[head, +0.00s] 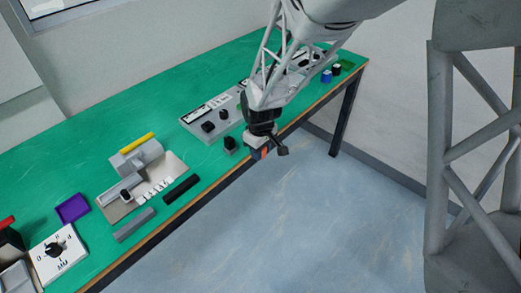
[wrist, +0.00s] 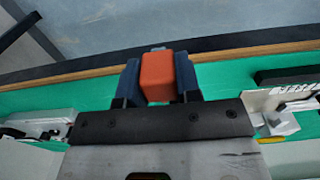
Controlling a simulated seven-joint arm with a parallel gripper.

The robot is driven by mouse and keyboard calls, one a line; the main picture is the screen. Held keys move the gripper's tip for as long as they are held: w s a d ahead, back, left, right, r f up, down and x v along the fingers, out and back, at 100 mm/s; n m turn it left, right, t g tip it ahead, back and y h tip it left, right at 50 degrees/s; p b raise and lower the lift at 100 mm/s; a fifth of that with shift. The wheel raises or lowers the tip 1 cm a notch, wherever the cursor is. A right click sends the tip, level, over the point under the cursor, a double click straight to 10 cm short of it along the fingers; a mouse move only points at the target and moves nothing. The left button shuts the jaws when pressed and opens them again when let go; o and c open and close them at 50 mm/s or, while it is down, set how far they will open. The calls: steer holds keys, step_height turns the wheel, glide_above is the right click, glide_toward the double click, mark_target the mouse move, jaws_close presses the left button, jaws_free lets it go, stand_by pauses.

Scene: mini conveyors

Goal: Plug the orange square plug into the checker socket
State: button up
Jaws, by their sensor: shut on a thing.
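The orange plug (wrist: 157,76) is a square-sided block with rounded edges, held between the two dark fingers of my gripper (wrist: 157,84) in the wrist view. A small grey piece shows at its far end. In the head view my gripper (head: 263,150) hangs at the table's front edge, and only a small part of the orange plug shows there. I cannot tell the checker socket for certain. A grey panel (head: 186,127) with white label strips and black parts stands behind and left of my gripper, partly hidden by my arm.
A small black block (head: 230,144) stands close left of my gripper. Farther left are a grey device (head: 139,160) with a yellow bar (head: 137,142), a black bar (head: 181,189), a grey bar (head: 134,224), a purple tray (head: 73,208) and a white dial panel (head: 60,256). Green table is bare behind them.

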steer(key=shift+w, duration=0.1)
steer(key=w+a+r, duration=0.3)
steer(key=w+a, duration=0.6)
steer(key=w+a+r, duration=0.3)
steer(key=w+a, duration=0.6)
steer(key=a, duration=0.1)
steer(key=shift+r, duration=0.3)
steer(key=shift+f, duration=0.1)
steer(key=shift+f, duration=2.75)
steer(key=shift+f, duration=1.4)
steer(key=o, duration=1)
steer(key=shift+w, duration=0.1)
